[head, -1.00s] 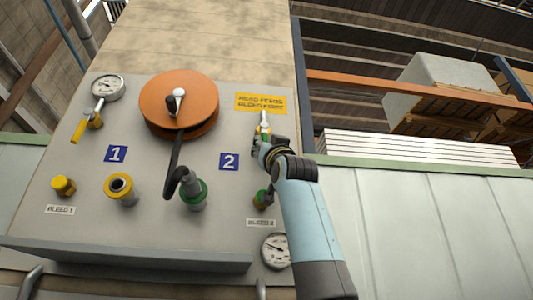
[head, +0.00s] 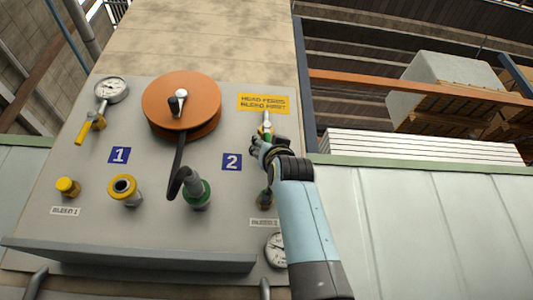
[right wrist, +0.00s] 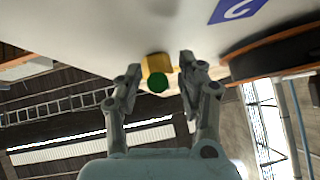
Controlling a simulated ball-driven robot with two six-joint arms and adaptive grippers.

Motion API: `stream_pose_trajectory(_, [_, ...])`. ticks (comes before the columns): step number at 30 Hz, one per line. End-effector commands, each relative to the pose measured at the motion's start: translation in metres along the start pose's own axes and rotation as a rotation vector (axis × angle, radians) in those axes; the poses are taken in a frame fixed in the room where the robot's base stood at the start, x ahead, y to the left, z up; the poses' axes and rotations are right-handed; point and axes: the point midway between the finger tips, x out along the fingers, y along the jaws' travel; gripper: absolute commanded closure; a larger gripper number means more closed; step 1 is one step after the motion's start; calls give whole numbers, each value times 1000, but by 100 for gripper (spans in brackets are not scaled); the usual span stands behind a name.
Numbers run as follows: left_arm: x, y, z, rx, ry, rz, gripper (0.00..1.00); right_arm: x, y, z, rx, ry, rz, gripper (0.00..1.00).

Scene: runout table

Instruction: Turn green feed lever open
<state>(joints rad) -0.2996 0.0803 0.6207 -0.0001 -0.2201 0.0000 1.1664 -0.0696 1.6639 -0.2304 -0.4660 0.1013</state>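The green feed lever (right wrist: 158,83) shows in the right wrist view as a round green end in front of its yellow valve body (right wrist: 157,65). My right gripper (right wrist: 159,68) is open, with one finger on each side of the lever end and a visible gap on both sides. In the head view my right gripper (head: 259,148) is at the valve, right of the blue 2 label (head: 231,161), and hides most of the lever. My left gripper is not in view.
The grey panel (head: 130,230) also carries an orange reel (head: 200,95) with a black hose, a yellow lever (head: 83,132) at left, and a green-collared coupling (head: 197,195). My right forearm partly covers the bleed 2 fitting (head: 264,199) and lower gauge (head: 275,250).

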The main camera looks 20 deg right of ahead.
Motion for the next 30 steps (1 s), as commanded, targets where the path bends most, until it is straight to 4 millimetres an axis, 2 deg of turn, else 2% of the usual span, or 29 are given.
stream_pose_trajectory(5, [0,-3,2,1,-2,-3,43,-2,0,0,0,0,0,61])
stream_pose_trajectory(8, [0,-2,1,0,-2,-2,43,-11,0,1,0,-1,0,61])
stream_pose_trajectory(21, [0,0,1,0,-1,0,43,-100,0,1,2,-1,0,61])
stream_pose_trajectory(25, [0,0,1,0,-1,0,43,-115,0,1,1,-1,0,61])
stream_pose_trajectory(30, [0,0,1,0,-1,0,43,-121,0,0,-1,0,0,61])
